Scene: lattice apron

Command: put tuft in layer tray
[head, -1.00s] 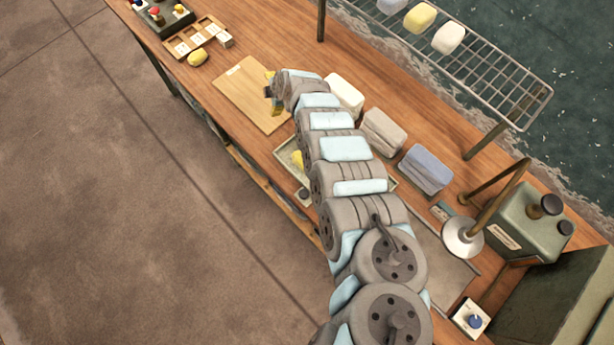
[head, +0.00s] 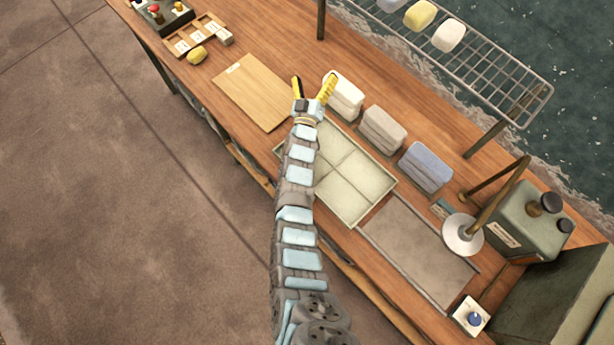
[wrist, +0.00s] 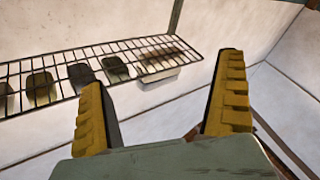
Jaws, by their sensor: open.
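The layer tray (head: 376,212) is a pale green shallow tray with divided compartments on the bench. Its visible compartments are empty; my arm hides its left side. Which piece is the tuft I cannot tell for sure. A yellow lump (head: 197,56) lies at the bench's left edge. A yellow lump (head: 420,16) and a white lump (head: 449,36) sit on the wire rack. My gripper (head: 312,88) is open and empty, above the bench between the wooden board and the white stack. In the wrist view its yellow fingers (wrist: 164,75) stand wide apart, facing the rack.
White (head: 343,95), grey (head: 382,130) and blue (head: 425,168) stacks stand behind the tray. The wire rack (head: 495,72) rises beyond them. A wooden board (head: 252,92) lies left of my gripper. A lamp (head: 463,237) and green canister (head: 525,225) stand at the right.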

